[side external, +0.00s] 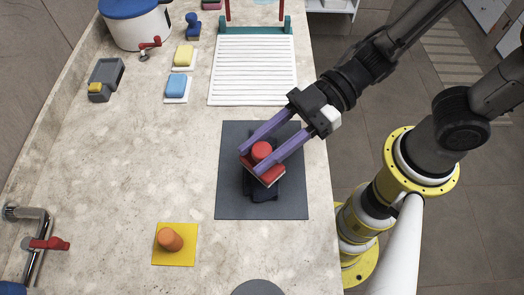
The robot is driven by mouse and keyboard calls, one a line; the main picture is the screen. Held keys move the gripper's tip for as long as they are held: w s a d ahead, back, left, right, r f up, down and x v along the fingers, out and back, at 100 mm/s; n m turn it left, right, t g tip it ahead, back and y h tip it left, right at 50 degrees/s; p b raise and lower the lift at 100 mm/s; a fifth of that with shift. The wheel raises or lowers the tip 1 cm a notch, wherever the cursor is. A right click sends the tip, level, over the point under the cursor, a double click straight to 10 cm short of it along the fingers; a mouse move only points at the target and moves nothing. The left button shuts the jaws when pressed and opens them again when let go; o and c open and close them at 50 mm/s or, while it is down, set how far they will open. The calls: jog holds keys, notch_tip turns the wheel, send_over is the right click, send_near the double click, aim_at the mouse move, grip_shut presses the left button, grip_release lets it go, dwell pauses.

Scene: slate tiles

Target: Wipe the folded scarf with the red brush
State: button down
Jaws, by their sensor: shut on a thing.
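The red brush (262,151) has a round red knob on a red rectangular base. My gripper (262,159) reaches in from the upper right and its two purple fingers are shut on the brush. The brush is over the dark folded scarf (264,191), which lies on a dark grey mat (233,204). The brush and fingers hide much of the scarf. I cannot tell whether the brush touches the scarf or is just above it.
A yellow square with an orange knob (170,239) stands at the lower left. A white ribbed board (252,70) lies behind the mat. Blue and yellow blocks, a grey tray (105,80) and a white pot (137,28) stand at the upper left. The counter left of the mat is clear.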

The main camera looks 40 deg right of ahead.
jog(key=shift+r, duration=2.2)
jog(key=w, duration=0.1)
jog(key=w+r+t, duration=0.1)
jog(key=w, duration=0.1)
jog(key=shift+w+m, duration=0.2)
jog(key=shift+m, duration=0.2)
jog(key=w+d+f+m+t+h, duration=0.1)
jog(key=w+d+m+t+h, duration=0.15)
jog(key=w+d, duration=0.45)
jog(key=w+d+f+m+t+h, duration=0.1)
jog(key=w+d+f+m+t, duration=0.2)
jog(key=w, duration=0.5)
jog(key=w+d+f+m+t+h, duration=0.1)
jog(key=w+d+m+h, duration=0.1)
jog(key=d, duration=0.4)
jog(key=w+d+f+m+t+h, duration=0.2)
jog(key=d, duration=0.5)
jog(key=w+d+f+m+t+h, duration=0.1)
jog(key=w+d+m+h, duration=0.1)
jog(key=d, duration=0.5)
jog(key=shift+w+d+f, duration=0.1)
jog(key=shift+w+f, duration=0.05)
jog(key=shift+w, duration=0.35)
